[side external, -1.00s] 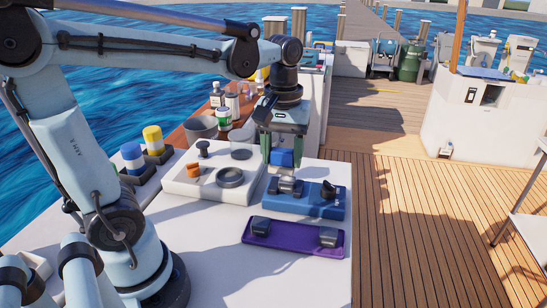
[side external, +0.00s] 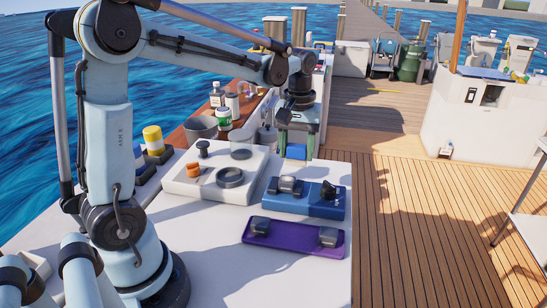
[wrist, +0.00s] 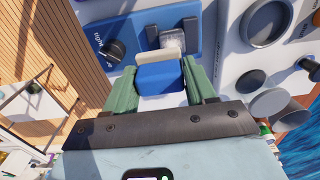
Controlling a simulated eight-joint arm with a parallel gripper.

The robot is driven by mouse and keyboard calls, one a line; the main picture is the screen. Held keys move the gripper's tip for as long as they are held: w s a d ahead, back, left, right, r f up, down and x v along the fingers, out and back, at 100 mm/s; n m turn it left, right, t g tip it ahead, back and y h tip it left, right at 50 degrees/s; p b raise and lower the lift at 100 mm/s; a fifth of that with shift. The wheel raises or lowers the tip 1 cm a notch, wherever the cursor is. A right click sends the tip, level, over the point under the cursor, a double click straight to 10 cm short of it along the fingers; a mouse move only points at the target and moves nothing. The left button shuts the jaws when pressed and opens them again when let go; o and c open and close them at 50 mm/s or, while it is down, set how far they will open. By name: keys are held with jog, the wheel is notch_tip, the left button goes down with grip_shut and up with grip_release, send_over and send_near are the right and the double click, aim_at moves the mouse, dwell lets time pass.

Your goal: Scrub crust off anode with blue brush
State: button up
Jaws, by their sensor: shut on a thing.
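My gripper (side external: 297,148) is shut on the blue brush (side external: 296,152), which hangs above the far edge of the blue vise block (side external: 305,208). In the wrist view the green fingers clasp the brush (wrist: 160,78) by its sides, and its pale bristle strip (wrist: 156,58) points toward the vise. The anode (wrist: 172,42) sits between two dark jaws on the block and looks pale and rough on top. A black knob (wrist: 113,50) stands beside it on the block, near a "tight" label. The brush looks apart from the anode in the side view.
A purple tray (side external: 285,245) with two dark grey pieces lies in front of the vise. A white panel (side external: 205,190) with a ring and an orange plug is to its left. Bottles and a grey pot (side external: 202,128) stand behind. The bench's front is clear.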

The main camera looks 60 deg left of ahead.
aim_at(296, 157)
jog(key=shift+f, duration=1.95)
jog(key=shift+s+a+f, duration=0.35)
jog(key=shift+f, duration=0.3)
jog(key=shift+c, duration=0.4)
jog(key=shift+s+a, duration=1.05)
jog(key=shift+w+d, duration=1.45)
jog(key=shift+r, duration=4.1)
jog(key=shift+f, duration=0.15)
jog(key=shift+f, duration=3.05)
jog(key=shift+f, duration=0.95)
